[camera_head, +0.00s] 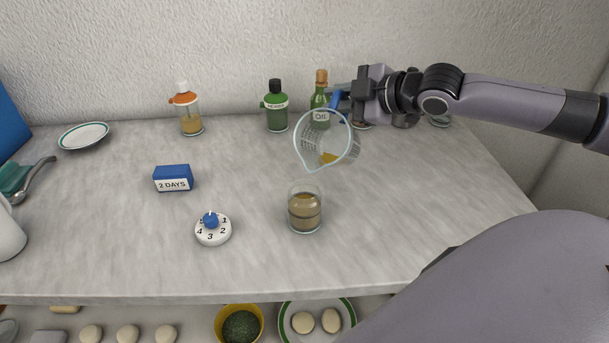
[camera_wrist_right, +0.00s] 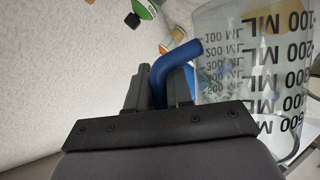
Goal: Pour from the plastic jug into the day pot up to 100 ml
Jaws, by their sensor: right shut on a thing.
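The clear plastic jug (camera_head: 322,138) has a blue handle and hangs over the counter, tilted with its mouth toward me and its spout pointing down. A little amber liquid shows low inside it. My right gripper (camera_head: 343,100) is shut on the blue handle, which also shows between the fingers in the right wrist view (camera_wrist_right: 165,72). A glass pot (camera_head: 305,210), which I take for the day pot, stands upright just below the spout and holds brown liquid. No stream shows between them. The pot's marks are too small to read. My left gripper is not in view.
An orange-topped bottle (camera_head: 190,112), a green bottle (camera_head: 277,108) and an oil bottle (camera_head: 319,95) stand along the wall. A "2 DAYS" block (camera_head: 173,179) and a numbered dial (camera_head: 213,231) lie left of the pot. The counter (camera_head: 430,205) right of the pot is clear.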

